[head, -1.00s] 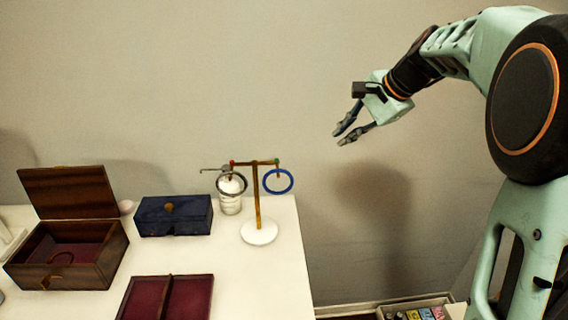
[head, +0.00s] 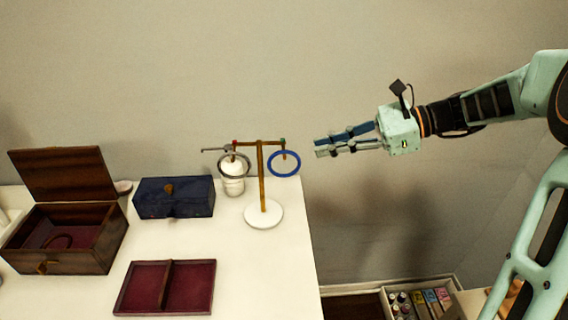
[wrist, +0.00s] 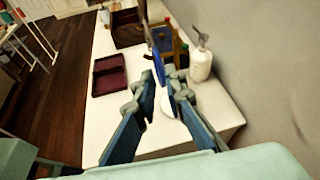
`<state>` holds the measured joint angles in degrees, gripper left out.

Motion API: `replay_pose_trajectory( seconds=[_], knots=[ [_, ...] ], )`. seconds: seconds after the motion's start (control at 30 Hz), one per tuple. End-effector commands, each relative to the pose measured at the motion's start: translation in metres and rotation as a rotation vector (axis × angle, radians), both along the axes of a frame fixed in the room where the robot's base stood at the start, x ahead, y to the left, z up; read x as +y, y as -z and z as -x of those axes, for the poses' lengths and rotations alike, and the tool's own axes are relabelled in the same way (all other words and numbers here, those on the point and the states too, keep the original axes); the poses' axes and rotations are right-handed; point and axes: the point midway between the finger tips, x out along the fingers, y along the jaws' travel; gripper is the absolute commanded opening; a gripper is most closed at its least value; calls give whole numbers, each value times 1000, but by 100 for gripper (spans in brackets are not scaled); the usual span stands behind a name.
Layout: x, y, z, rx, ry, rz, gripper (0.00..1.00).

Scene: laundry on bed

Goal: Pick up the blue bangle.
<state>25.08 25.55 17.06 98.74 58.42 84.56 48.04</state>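The blue bangle (head: 284,177) hangs on the right arm of a T-shaped stand (head: 261,186), under its green end. A grey ring (head: 221,171) hangs on the stand's left arm, under the red end. My gripper (head: 318,147) is to the right of the bangle and slightly higher in the head view, pointing left at the stand. It is open and empty, apart from the bangle. In the wrist view the fingers of my gripper (wrist: 160,78) are spread, with the stand beyond them.
A white pump bottle (wrist: 200,65) stands behind the stand. A navy box (head: 174,204), an open wooden box (head: 80,260) and a dark red tray (head: 190,287) are to the left on the white table (head: 255,270). A drawer of small items (head: 420,303) is low right.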

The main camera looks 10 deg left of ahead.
Motion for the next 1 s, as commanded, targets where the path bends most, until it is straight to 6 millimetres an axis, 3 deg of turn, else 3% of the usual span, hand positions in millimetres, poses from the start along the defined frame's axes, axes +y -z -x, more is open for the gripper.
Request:
replay_pose_trajectory(
  seconds=[0.5, 0.73, 0.87, 1.0],
  knots=[
    [54, 15, 6, -1, 0, 3, 11],
    [56, 16, 6, -2, 1, 3, 11],
    [56, 16, 6, -3, 1, 3, 0],
    [56, 16, 6, -3, 1, 3, 0]
  ],
)
